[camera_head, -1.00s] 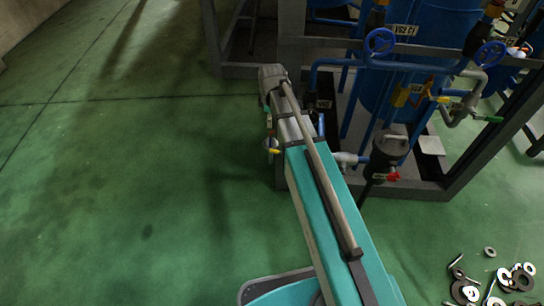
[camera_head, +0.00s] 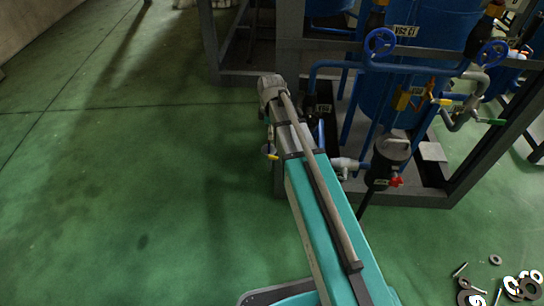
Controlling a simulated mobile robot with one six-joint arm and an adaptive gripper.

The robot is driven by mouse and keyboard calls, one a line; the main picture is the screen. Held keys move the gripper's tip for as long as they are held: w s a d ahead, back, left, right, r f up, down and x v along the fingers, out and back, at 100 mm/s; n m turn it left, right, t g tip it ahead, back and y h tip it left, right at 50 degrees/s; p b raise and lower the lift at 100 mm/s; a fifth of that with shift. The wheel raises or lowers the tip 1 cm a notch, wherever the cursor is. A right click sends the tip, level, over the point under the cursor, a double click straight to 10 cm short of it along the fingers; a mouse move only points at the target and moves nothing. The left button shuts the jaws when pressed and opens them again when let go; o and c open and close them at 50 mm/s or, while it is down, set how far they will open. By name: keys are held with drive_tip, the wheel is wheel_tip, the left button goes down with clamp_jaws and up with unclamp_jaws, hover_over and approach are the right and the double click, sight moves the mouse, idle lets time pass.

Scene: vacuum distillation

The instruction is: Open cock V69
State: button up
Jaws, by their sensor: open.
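I cannot pick out cock V69 for certain, as no label reads clearly as V69. A small cock with a yellow handle (camera_head: 271,157) shows just left of my arm, by the rig's near left corner. A small label (camera_head: 323,107) behind my arm is too small to read.
Loose washers (camera_head: 524,287) lie at bottom right. Green floor at left is clear.

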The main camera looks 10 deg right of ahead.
sight(271, 156)
drive_tip(key=shift+f+b, duration=6.65)
drive_tip(key=shift+f, duration=0.15)
clamp_jaws()
